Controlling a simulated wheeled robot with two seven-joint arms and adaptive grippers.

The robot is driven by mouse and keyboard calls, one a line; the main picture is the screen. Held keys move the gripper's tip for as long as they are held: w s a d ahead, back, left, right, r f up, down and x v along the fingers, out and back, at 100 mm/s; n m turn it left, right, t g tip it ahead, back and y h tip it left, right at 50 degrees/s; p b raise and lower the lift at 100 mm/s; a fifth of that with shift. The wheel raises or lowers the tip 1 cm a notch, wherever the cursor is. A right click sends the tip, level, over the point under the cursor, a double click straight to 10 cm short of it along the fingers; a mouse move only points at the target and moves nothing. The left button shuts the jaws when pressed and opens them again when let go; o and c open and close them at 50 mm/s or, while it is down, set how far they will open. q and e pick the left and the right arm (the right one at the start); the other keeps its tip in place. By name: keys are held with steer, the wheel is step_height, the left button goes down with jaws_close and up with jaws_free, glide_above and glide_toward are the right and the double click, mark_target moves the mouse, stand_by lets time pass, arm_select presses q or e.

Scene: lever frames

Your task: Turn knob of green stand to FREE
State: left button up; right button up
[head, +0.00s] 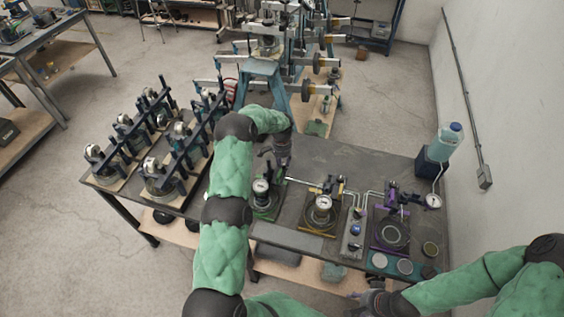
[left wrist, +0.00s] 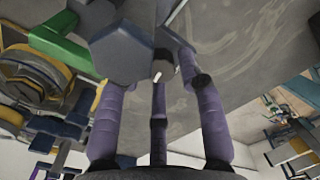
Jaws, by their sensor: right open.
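The green stand (head: 266,207) is on the dark table, left of the other stands, with a round white gauge (head: 260,187) on it. My left gripper (head: 279,160) is above and behind this gauge, close to the stand's upper part. In the left wrist view, my left gripper's purple fingers (left wrist: 160,75) reach up toward a dark grey, flat-faced piece (left wrist: 120,50); a green part (left wrist: 58,45) is beside it. I cannot tell whether the fingers touch it. The knob and its marking are not readable. My right gripper (head: 370,303) is low at the bottom edge, open, away from the stands.
A yellow-based stand (head: 323,208) with a gauge and a purple stand (head: 391,230) are to the right, joined by pipes. A switch box (head: 353,236) is between them. Several dark gauge fixtures (head: 160,175) crowd the left. A blue bottle (head: 447,140) stands at the right.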

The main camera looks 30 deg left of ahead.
arm_select(q)
steer(key=shift+c, duration=0.3)
jaws_close()
